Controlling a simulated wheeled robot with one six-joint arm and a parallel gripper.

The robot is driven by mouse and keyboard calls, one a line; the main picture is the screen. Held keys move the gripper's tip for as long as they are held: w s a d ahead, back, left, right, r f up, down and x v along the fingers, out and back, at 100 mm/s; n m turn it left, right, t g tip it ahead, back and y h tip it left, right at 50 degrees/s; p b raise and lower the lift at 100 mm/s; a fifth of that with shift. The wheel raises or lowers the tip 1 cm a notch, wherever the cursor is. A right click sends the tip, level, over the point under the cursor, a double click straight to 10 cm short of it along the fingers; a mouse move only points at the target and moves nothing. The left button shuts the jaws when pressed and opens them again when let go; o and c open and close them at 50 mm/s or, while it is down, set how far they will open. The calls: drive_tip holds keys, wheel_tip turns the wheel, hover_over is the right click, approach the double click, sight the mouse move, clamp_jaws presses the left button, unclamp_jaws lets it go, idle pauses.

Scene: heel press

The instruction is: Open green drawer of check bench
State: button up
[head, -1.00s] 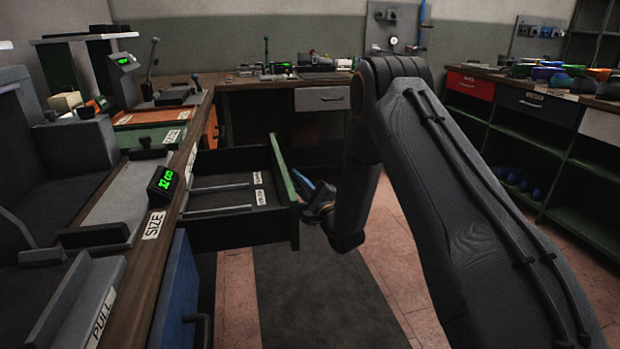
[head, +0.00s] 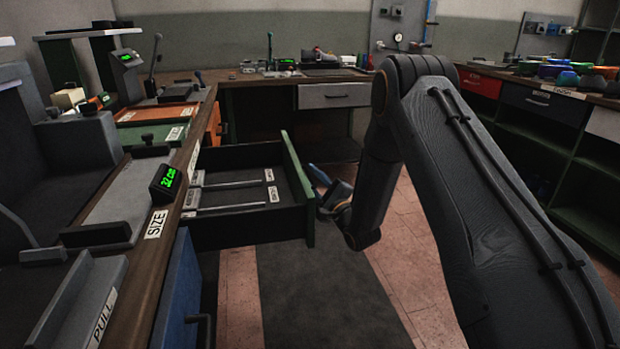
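The green-fronted drawer (head: 297,190) of the check bench (head: 185,163) is pulled well out to the right. Its dark inside shows two light rods and small labels. My gripper (head: 325,190) is just right of the drawer's front panel, partly hidden behind my arm and the panel. I cannot see the drawer's handle, nor whether the fingers touch it or are open or shut.
A blue drawer front (head: 180,295) with a dark handle is nearer on the same bench. A dark mat (head: 320,285) lies on the clear tiled floor. A far bench has a grey drawer (head: 333,95). Shelves (head: 545,150) stand at the right.

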drive_tip(key=v, duration=0.8)
drive_tip(key=shift+w, duration=0.1)
